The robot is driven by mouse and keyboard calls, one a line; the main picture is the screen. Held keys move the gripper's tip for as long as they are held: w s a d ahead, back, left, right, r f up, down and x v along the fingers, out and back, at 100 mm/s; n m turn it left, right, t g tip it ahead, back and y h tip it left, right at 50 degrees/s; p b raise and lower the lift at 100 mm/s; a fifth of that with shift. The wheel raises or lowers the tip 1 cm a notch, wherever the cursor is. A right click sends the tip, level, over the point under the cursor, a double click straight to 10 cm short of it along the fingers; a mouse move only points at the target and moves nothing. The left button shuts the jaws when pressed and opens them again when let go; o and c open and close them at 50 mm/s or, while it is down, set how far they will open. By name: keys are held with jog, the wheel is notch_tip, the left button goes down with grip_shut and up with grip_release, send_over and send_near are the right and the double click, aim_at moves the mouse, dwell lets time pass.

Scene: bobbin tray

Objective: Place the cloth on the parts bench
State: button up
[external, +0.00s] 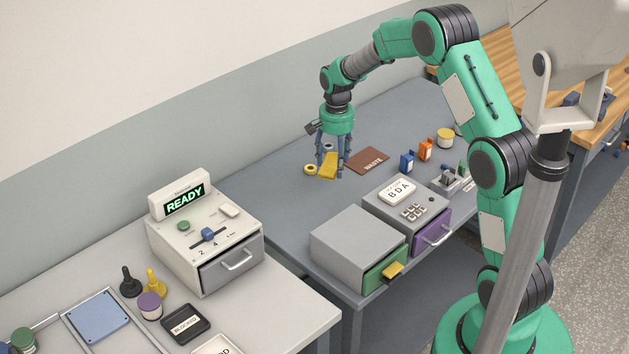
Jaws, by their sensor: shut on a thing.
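My gripper (331,172) points down over the middle of the grey-blue bench (290,165). It is shut on a yellow, cloth-like piece (328,166), which shows between and below the fingers. The fingers hide part of the cloth. I cannot tell whether its lower edge touches the bench top. No label in view says which surface is the parts bench.
A yellow ring (310,170) lies just left of the gripper, and a brown WASTE mat (367,161) just right. Blue (407,163) and orange (426,149) blocks stand farther right. Grey drawer boxes (352,238) line the front edge. A READY machine (200,235) stands on the pale table at left.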

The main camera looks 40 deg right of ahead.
aim_at(362, 176)
jog(key=s+d+r+m, duration=0.1)
jog(key=d+r+m, duration=0.1)
jog(key=d+m, duration=0.4)
jog(key=d, duration=0.5)
jog(key=shift+s+r+m, duration=0.15)
jog(key=shift+s+m, duration=0.1)
jog(key=shift+m, duration=0.05)
jog(key=shift+f+b, duration=0.85)
jog(key=shift+f, duration=3.95)
jog(key=shift+f, duration=0.25)
jog(key=o, duration=1)
jog(key=shift+b, duration=0.35)
notch_tip(362, 176, up, 14)
jog(key=p, duration=0.3)
jog(key=shift+w, duration=0.25)
